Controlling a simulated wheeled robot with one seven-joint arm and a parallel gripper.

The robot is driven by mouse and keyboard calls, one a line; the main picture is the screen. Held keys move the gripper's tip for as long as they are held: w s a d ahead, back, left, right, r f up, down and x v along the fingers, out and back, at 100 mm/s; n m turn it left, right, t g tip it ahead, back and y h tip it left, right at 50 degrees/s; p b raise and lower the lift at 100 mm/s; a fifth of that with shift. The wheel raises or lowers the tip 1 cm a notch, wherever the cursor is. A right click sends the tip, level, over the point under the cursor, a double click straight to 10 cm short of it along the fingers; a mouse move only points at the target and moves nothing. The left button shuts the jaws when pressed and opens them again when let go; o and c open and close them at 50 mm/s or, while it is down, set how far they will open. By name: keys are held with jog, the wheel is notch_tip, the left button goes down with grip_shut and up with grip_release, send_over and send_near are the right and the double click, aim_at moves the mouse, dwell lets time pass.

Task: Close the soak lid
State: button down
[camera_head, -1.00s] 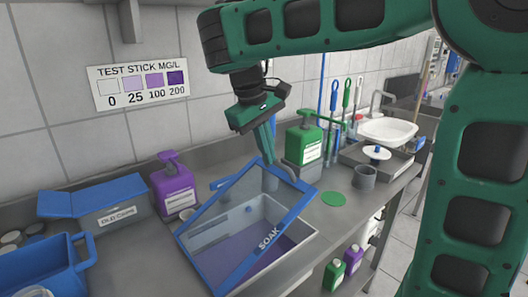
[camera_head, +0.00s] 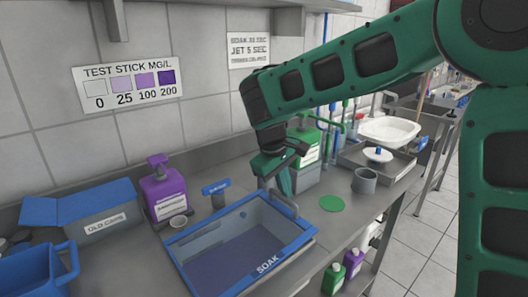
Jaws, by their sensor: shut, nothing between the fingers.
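The soak lid (camera_head: 203,279) is a blue frame with a clear middle and a white SOAK label at its front right corner. It lies about flat over the grey soak tub (camera_head: 290,262), whose purple liquid shows through it. A grey bar handle (camera_head: 282,204) shows at the lid's far right side. My gripper (camera_head: 285,190) is shut and empty, pointing down just behind that handle. I cannot tell whether it touches the handle or the lid.
A purple pump bottle (camera_head: 163,188), a small cup (camera_head: 178,222) and a blue-topped piece (camera_head: 216,190) stand behind the tub. A green pump bottle (camera_head: 305,150) is behind my gripper. An old caps box (camera_head: 95,220) is at left. A green disc (camera_head: 332,203) lies at right.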

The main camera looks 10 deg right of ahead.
jog(key=shift+w+a+f, duration=0.1)
jog(key=shift+f, duration=0.3)
jog(key=shift+r, duration=0.1)
